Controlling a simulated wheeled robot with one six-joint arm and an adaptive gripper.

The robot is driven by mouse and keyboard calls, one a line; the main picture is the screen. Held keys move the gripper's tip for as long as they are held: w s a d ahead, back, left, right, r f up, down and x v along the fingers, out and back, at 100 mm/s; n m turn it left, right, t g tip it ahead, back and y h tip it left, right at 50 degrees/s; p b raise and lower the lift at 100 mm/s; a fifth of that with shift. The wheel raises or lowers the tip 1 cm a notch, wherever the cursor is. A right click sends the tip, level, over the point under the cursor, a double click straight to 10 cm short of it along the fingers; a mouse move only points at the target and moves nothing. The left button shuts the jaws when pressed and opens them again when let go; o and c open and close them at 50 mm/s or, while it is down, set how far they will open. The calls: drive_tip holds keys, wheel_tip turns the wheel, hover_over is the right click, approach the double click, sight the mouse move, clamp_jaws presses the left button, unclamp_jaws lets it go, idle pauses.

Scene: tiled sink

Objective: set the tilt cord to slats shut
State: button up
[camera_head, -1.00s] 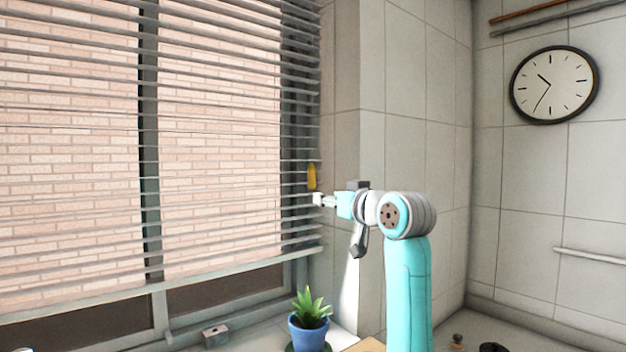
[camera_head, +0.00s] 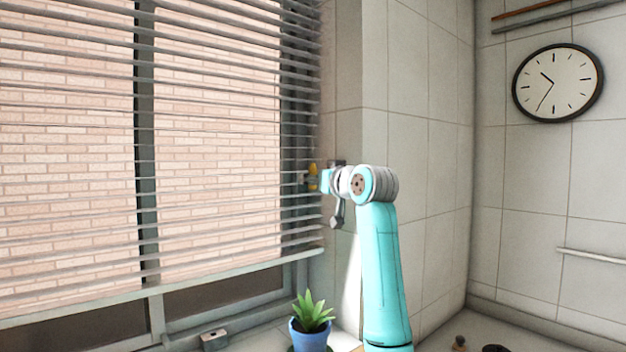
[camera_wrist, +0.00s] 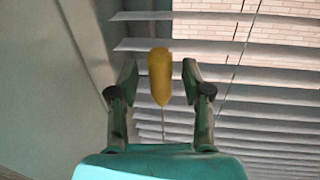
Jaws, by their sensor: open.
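The tilt cord's yellow pull (camera_wrist: 160,76) shows in the wrist view between the two fingers of my open gripper (camera_wrist: 161,80), with a gap on each side. A thin cord runs from the narrow end of the pull. In the head view the yellow pull (camera_head: 312,177) is at the right edge of the blind (camera_head: 210,150), partly hidden by my gripper (camera_head: 306,181). The blind's slats are tilted open, and the brick wall outside shows between them.
A potted plant in a blue pot (camera_head: 310,335) stands on the sill below my arm. A small metal block (camera_head: 214,339) lies to its left. A tiled wall (camera_head: 425,120) is close to the right, with a clock (camera_head: 558,83) farther over.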

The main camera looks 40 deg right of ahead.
sight(306, 137)
drive_tip(key=shift+w, duration=0.4)
drive_tip(key=shift+c, duration=0.3)
clamp_jaws()
wheel_tip(306, 137, up, 11)
drive_tip(key=shift+f, duration=0.15)
drive_tip(key=shift+o, duration=0.3)
unclamp_jaws()
drive_tip(key=shift+s+f, duration=0.1)
drive_tip(key=shift+s, duration=0.05)
